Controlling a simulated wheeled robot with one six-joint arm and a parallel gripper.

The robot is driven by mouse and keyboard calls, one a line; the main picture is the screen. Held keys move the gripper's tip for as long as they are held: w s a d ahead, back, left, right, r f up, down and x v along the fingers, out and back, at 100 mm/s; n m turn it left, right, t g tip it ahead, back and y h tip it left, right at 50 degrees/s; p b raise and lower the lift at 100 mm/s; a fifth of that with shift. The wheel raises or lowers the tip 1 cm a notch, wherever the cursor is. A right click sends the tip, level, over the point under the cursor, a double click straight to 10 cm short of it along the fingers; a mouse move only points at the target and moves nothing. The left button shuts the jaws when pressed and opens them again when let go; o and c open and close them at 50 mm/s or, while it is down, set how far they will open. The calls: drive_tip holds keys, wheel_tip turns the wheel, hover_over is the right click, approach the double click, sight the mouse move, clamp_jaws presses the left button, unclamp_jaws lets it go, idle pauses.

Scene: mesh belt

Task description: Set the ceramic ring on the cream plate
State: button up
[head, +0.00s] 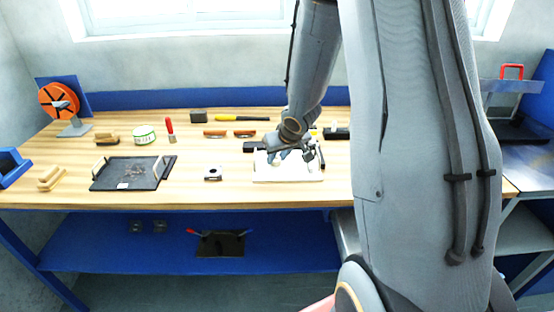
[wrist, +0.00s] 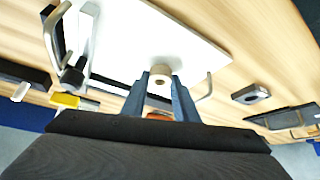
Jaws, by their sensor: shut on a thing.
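My gripper (wrist: 160,92) is shut on a small beige ring with a round hole, the ceramic ring (wrist: 160,73), held between its two blue-grey fingertips. In the head view my gripper (head: 291,156) is low over the white-cream plate (head: 262,177); the ring cannot be made out there. The plate also shows in the wrist view (wrist: 150,32), behind the ring, with bent metal handles at its sides. I cannot tell whether the ring touches the plate.
A small grey block with a dark hole (head: 212,174) lies left of the plate. A dark tray (head: 110,174) lies further left. Brown-handled tools (head: 245,133), a yellow-handled hammer (head: 240,118) and dark blocks stand behind. Wood is bare between the dark tray and the block.

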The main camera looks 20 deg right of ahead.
drive_tip(key=shift+f, duration=0.15)
drive_tip(key=o, duration=1.1)
drive_tip(key=shift+c, duration=0.2)
